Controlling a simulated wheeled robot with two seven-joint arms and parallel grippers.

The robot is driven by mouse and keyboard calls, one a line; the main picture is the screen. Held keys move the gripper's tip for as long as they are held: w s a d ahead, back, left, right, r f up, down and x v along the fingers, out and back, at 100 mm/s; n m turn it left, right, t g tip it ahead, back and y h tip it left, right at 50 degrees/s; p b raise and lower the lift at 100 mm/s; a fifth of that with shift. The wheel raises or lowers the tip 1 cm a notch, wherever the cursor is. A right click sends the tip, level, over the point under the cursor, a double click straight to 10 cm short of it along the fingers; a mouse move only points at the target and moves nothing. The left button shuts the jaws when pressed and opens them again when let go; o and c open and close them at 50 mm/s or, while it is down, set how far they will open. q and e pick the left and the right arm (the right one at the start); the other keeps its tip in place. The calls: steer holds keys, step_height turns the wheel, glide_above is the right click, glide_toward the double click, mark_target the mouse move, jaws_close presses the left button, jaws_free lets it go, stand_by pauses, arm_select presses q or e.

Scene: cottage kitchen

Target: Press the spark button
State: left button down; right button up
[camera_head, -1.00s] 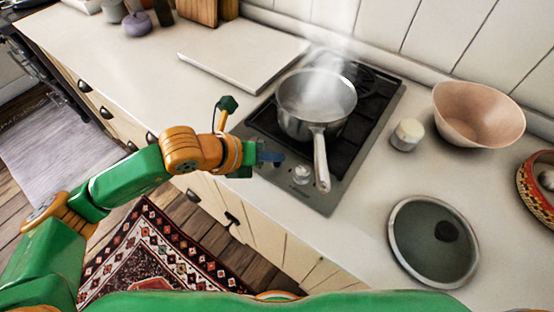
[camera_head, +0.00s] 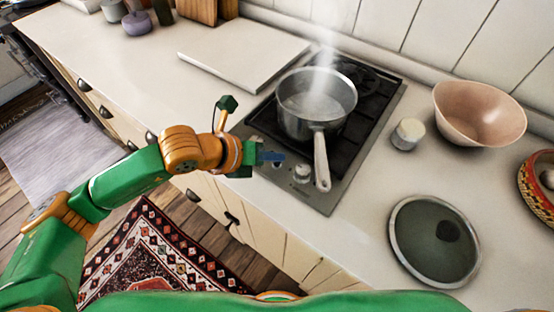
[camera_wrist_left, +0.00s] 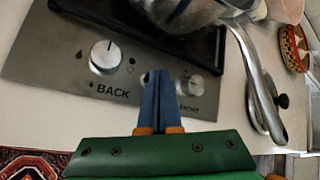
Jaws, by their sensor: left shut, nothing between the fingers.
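The stove's front control panel (camera_head: 322,193) carries a silver knob (camera_head: 302,173) to the right of my left gripper's tip. In the left wrist view, one knob (camera_wrist_left: 105,57) sits above the word BACK and a smaller-looking knob (camera_wrist_left: 193,85) sits by FRONT. My left gripper (camera_head: 280,157) is shut and empty, its blue fingers together (camera_wrist_left: 160,76) over the panel between the two knobs. The spark button is not clearly visible; the fingers cover part of that strip. I cannot tell whether the fingertips touch the panel. My right gripper is not in view.
A steaming pot (camera_head: 316,103) stands on the hob, its handle (camera_head: 321,162) reaching over the panel's right part. A glass lid (camera_head: 434,241), small white jar (camera_head: 407,134) and pink bowl (camera_head: 478,113) are to the right. A white board (camera_head: 243,53) lies behind left.

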arm_select(q)
steer(key=shift+f+b, duration=0.35)
steer(key=shift+f, duration=0.1)
steer(key=shift+r, duration=0.55)
step_height(320, 180, up, 6)
steer(key=p, duration=0.4)
steer(key=shift+p, duration=0.35)
